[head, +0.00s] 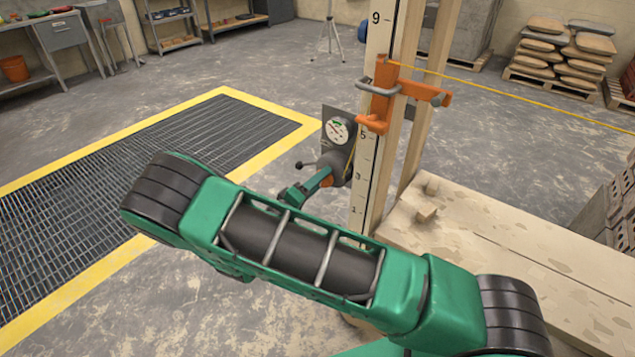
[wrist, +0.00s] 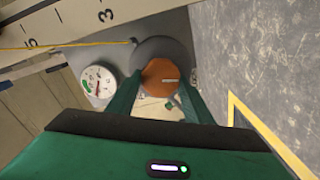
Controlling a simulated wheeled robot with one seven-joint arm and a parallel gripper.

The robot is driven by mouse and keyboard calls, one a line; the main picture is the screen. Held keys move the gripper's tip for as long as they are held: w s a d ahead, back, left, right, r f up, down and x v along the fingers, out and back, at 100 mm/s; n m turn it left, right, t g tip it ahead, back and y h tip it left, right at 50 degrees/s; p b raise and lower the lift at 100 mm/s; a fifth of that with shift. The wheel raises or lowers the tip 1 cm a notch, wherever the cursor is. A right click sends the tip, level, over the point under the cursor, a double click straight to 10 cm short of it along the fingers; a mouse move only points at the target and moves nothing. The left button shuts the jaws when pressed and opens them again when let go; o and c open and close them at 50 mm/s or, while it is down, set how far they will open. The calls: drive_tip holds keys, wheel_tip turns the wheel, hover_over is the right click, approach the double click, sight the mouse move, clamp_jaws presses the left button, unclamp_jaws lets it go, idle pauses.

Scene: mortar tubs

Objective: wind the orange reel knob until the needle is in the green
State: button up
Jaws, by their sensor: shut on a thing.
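The orange reel knob (wrist: 160,75) sits on the face of a dark grey reel (wrist: 150,48) in the wrist view. My gripper (wrist: 160,84) is shut on the knob, with one green finger at each side of it. A round white gauge (head: 337,130) is on the plate above the reel. It also shows in the wrist view (wrist: 99,86), with a green band on its edge. The needle is too small to place surely against the green.
The reel is fixed to a numbered wooden post (head: 370,150). An orange bracket (head: 383,95) on the post bears a yellow line running right. A wooden bench (head: 500,240) stands right; a yellow-edged floor grate (head: 200,140) lies left.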

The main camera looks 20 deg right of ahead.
drive_tip(key=shift+s+f+m, duration=0.1)
drive_tip(key=shift+f+m, duration=0.15)
drive_tip(key=shift+m, duration=0.35)
drive_tip(key=o, duration=0.9)
drive_tip(key=shift+c, duration=0.2)
drive_tip(key=shift+o, duration=0.9)
drive_tip(key=shift+r, duration=0.1)
drive_tip(key=v, duration=1)
drive_tip(key=shift+s+a, duration=0.15)
drive_tip(key=shift+a, duration=0.2)
